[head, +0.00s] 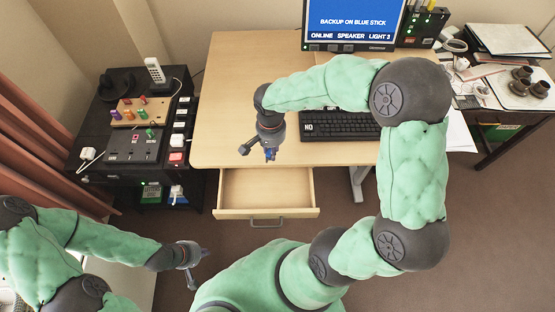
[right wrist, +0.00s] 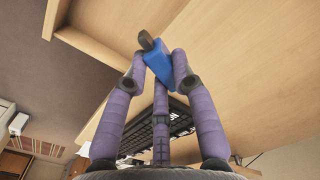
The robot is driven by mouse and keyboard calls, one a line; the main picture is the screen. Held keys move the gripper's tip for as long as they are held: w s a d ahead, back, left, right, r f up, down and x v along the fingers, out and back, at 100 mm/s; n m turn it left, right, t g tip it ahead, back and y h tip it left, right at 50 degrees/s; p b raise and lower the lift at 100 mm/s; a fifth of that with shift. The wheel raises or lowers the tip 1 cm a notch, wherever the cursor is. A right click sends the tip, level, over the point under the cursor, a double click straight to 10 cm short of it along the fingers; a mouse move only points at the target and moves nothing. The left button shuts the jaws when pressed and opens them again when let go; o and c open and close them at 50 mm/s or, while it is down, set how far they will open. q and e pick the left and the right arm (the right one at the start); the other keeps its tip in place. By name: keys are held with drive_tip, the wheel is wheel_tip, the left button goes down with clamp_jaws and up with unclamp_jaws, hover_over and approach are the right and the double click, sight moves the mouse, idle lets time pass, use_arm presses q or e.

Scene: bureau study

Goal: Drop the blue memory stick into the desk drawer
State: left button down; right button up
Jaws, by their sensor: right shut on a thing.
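The blue memory stick (right wrist: 158,65) has a dark end and is pinched between the purple fingertips of my right gripper (right wrist: 160,72) in the right wrist view. In the head view my right gripper (head: 262,150) hangs near the desk's front edge, with a bit of blue at its tips. The desk drawer (head: 300,186) is pulled open just below it in the picture, and its visible inside looks empty. My left gripper (head: 194,268) is low at the left, away from the desk; its finger opening is unclear.
The wooden desk (head: 230,100) carries a black keyboard (head: 340,126) and a monitor (head: 352,22) reading "BACKUP ON BLUE STICK". A black side unit (head: 135,140) with a phone and switches stands left. A cluttered dark table (head: 500,130) stands right. Floor is clear before the drawer.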

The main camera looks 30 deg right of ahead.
drive_tip(key=shift+w+f, duration=0.15)
drive_tip(key=shift+f, duration=0.2)
wheel_tip(320, 180, down, 6)
drive_tip(key=b, duration=0.4)
drive_tip(key=shift+r, duration=0.2)
drive_tip(key=o, duration=1)
drive_tip(key=shift+o, duration=0.2)
drive_tip(key=shift+r, duration=0.15)
wheel_tip(320, 180, up, 12)
drive_tip(key=shift+f, duration=0.15)
